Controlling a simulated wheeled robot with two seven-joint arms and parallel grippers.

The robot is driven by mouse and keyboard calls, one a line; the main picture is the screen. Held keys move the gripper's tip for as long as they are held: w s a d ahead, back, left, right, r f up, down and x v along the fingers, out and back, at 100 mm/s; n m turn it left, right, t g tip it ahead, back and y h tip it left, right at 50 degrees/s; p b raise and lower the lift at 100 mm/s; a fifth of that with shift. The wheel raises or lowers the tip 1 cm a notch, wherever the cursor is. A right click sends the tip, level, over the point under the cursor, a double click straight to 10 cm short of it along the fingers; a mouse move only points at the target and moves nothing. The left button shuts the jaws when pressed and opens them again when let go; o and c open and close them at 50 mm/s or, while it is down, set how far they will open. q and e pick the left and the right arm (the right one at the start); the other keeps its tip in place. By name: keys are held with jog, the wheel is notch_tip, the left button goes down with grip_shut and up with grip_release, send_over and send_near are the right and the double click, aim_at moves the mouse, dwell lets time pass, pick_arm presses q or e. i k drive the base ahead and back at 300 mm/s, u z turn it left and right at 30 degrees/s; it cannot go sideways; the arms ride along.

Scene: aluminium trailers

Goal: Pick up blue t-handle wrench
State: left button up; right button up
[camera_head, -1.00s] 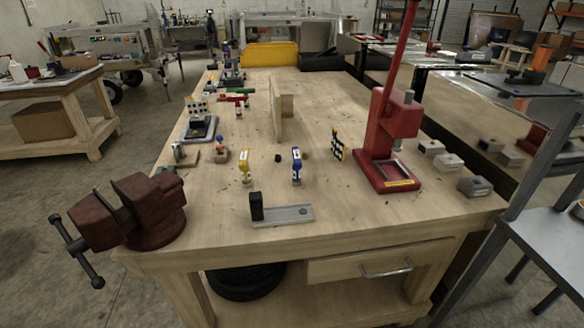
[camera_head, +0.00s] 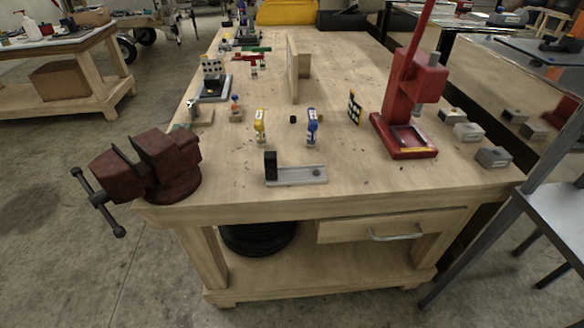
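A small upright blue item with a pale label (camera_head: 312,125) stands on the wooden workbench (camera_head: 345,185), near the middle of its front half. It is the only clearly blue tool-like item here, but it is too small to make out a T-shaped handle. A similar yellow item (camera_head: 260,126) stands to its left. Neither of my grippers is in view.
A dark red vise (camera_head: 160,165) sits at the bench's front left corner. A grey bracket with a black block (camera_head: 300,175) lies in front of the blue item. A red press (camera_head: 405,105) and grey blocks (camera_head: 468,131) stand to the right. An upright wooden board (camera_head: 292,70) stands behind.

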aim_at(313, 126)
jog(key=z, duration=1.1)
jog(key=i, duration=0.35)
jog(key=u, duration=1.25)
